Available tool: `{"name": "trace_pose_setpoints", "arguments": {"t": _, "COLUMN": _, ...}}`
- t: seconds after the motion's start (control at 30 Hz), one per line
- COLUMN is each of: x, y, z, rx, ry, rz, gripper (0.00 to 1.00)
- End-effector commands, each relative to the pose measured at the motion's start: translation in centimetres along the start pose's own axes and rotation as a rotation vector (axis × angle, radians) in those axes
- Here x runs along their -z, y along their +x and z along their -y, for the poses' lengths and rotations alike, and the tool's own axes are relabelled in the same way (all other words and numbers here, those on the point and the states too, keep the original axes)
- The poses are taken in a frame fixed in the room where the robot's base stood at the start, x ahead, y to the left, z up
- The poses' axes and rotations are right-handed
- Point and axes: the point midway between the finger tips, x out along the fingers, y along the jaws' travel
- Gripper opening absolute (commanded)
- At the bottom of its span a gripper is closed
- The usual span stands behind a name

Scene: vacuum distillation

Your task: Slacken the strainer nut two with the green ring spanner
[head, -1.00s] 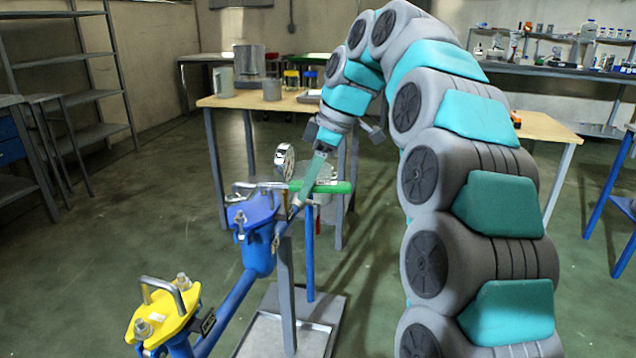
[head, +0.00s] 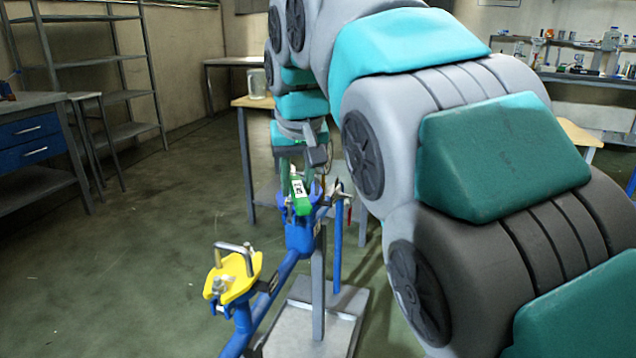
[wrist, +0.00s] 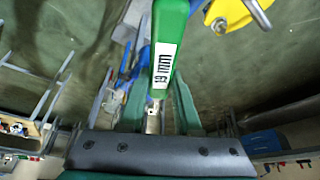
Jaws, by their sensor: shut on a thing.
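My gripper (head: 292,168) is shut on the green ring spanner (head: 299,196), above the blue strainer. In the wrist view, the spanner's green handle (wrist: 168,45) carries a white label and points away from my gripper (wrist: 158,100). A short silver part shows between the fingers; the ring end is not clearly visible. The blue strainer (head: 300,238) has its top partly hidden by spanner and gripper. The yellow strainer cover (head: 238,277), with a handle and nuts, is in front and to the left; it also shows in the wrist view (wrist: 232,14). I cannot tell which nut is number two.
Blue pipe (head: 262,308) joins the strainers above a grey base plate (head: 300,318). A wooden table (head: 255,102) stands behind. A shelf rack (head: 125,95) and a blue drawer unit (head: 35,140) stand at left. The floor between is clear.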

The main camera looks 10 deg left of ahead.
Motion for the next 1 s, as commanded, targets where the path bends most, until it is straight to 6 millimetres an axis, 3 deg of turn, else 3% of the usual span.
{"name": "trace_pose_setpoints", "arguments": {"t": 0.47, "x": -0.2, "y": 0.2, "z": 0.1, "rx": -0.003, "ry": 0.011, "rz": 0.001, "gripper": 0.0}}
{"name": "trace_pose_setpoints", "arguments": {"t": 1.0, "x": -1.6, "y": 3.6, "z": 0.1, "rx": -0.002, "ry": 0.01, "rz": 0.001, "gripper": 0.0}}
